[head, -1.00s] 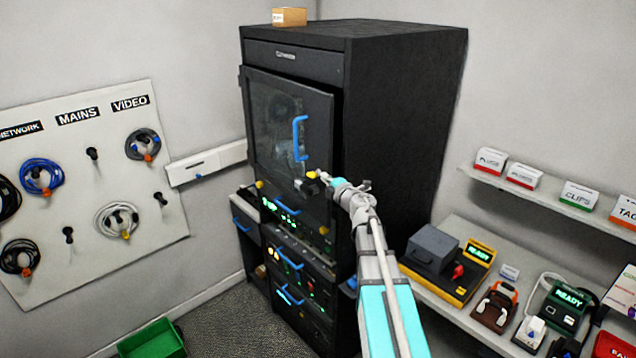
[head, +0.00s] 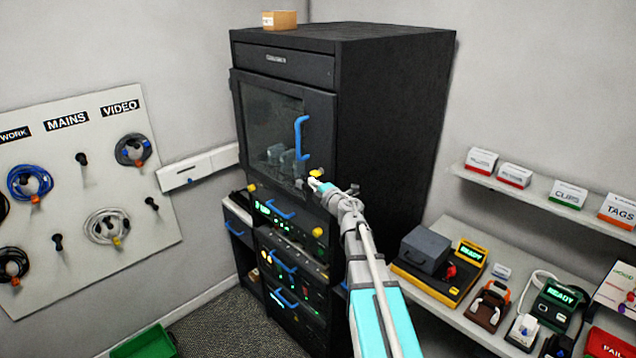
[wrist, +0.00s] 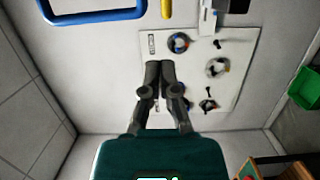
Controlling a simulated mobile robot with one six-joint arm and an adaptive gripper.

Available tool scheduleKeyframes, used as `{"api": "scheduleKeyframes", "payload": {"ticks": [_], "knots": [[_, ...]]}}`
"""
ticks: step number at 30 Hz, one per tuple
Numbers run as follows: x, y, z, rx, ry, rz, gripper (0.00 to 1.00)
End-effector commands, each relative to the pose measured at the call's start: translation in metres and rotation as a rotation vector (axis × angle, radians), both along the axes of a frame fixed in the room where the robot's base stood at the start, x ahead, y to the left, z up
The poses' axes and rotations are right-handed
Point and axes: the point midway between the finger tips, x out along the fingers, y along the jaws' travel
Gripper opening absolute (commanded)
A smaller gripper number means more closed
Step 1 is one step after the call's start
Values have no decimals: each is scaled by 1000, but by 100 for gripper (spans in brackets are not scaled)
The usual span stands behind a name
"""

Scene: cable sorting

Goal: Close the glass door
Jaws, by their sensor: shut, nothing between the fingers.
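The glass door (head: 272,128) is the dark-framed upper door of the black rack cabinet (head: 395,125). It stands almost flush with the cabinet front; I cannot tell whether it is fully shut. Its blue handle (head: 300,138) is upright near the right edge and shows in the wrist view (wrist: 95,17) at the top left. My gripper (head: 312,184) is at the door's lower right corner, below the handle; contact cannot be made out. In the wrist view my gripper (wrist: 160,66) has its fingers together and empty.
Drawers with blue handles (head: 284,264) sit below the door. A shelf with devices (head: 440,262) runs along the right wall. A cable board (head: 75,190) hangs on the left wall. A green bin (head: 145,343) stands on the floor. A small box (head: 280,20) rests on the cabinet.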

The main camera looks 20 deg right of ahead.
Motion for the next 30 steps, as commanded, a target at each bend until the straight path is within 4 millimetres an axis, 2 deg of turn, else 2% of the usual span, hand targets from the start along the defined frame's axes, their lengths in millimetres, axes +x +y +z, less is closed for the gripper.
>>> {"api": "scheduleKeyframes", "payload": {"ticks": [5,24,30], "knots": [[-7,18,0,0,0,1,0],[-39,-52,0,0,0,-4,0],[-47,-68,0,0,0,-4,0]]}}
